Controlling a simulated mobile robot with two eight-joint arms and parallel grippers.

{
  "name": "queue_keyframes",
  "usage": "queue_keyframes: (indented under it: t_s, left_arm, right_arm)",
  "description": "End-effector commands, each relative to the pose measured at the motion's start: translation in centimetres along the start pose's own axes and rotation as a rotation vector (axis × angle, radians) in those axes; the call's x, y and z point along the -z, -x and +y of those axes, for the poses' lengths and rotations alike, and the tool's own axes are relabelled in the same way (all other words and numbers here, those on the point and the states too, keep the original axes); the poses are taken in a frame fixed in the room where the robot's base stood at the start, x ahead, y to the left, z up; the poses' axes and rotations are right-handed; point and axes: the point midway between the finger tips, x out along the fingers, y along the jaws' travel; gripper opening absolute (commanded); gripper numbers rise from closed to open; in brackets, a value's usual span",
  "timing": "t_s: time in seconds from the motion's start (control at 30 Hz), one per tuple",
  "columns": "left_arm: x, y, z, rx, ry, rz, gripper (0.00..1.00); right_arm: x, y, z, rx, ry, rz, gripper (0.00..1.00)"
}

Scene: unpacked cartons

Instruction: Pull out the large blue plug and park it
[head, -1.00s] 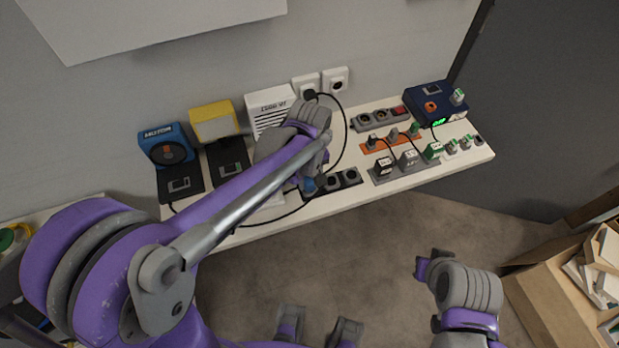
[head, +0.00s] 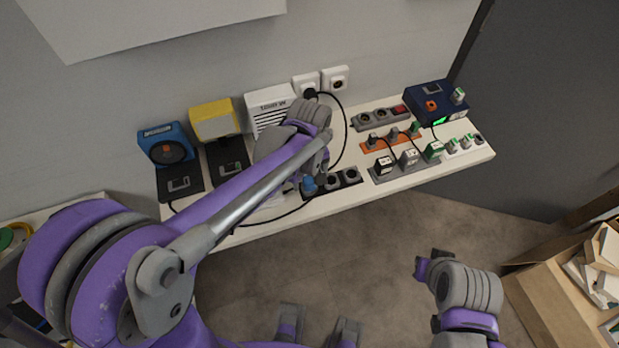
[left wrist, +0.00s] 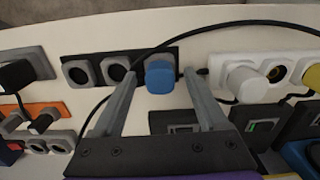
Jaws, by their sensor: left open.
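The large blue plug (head: 308,186) sits in the left end of a dark socket strip (head: 351,175) near the table's front edge. In the left wrist view, the blue plug (left wrist: 160,77) is seated beside two empty round sockets of the strip (left wrist: 117,68). My left gripper (left wrist: 159,88) is open, with one finger on either side of the blue plug; I cannot tell whether they touch it. In the head view the left gripper (head: 316,178) is partly hidden by its own arm.
A white strip (left wrist: 240,65) with white and yellow plugs lies beside the dark strip. A black cable (left wrist: 215,24) arcs close by the blue plug. An orange strip (head: 378,146) and a grey strip (head: 384,177) with plugs stand to the right in the head view.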

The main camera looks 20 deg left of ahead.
Motion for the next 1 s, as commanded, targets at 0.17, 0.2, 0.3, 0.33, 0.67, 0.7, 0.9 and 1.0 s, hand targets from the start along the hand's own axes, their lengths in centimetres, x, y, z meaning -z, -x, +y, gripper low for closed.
queue_keyframes:
  t_s: [0.17, 0.2, 0.3, 0.33, 0.67, 0.7, 0.9, 1.0]
  left_arm:
    - [0.0, 2.9, 0.0, 0.000, 0.000, 0.000, 0.76]
    - [0.0, 3.8, 0.0, 0.000, 0.000, 0.000, 0.76]
    - [0.0, 5.9, 0.0, 0.000, -0.001, 0.000, 0.76]
    - [0.0, 6.5, 0.0, 0.000, -0.001, 0.000, 0.76]
    - [0.0, 10.3, 0.0, 0.000, 0.000, 0.000, 0.76]
    - [0.0, 10.4, 0.0, 0.000, 0.000, 0.000, 0.76]
    - [0.0, 10.4, 0.0, 0.000, 0.000, 0.000, 0.76]
    - [0.0, 10.4, 0.0, 0.000, 0.000, 0.000, 0.76]
  right_arm:
    - [0.3, 0.3, 0.0, 0.000, 0.000, 0.002, 0.00]
    - [0.3, 0.4, 0.0, 0.000, 0.000, 0.002, 0.00]
    - [0.5, 0.6, 0.0, 0.000, 0.000, 0.003, 0.00]
    - [0.5, 0.7, 0.0, 0.000, 0.000, 0.003, 0.00]
    - [0.7, 0.9, 0.0, 0.000, 0.000, 0.005, 0.00]
    - [0.7, 0.9, 0.0, 0.000, 0.000, 0.005, 0.00]
    - [0.7, 0.9, 0.0, 0.000, 0.000, 0.005, 0.00]
    - [0.7, 0.9, 0.0, 0.000, 0.000, 0.005, 0.00]
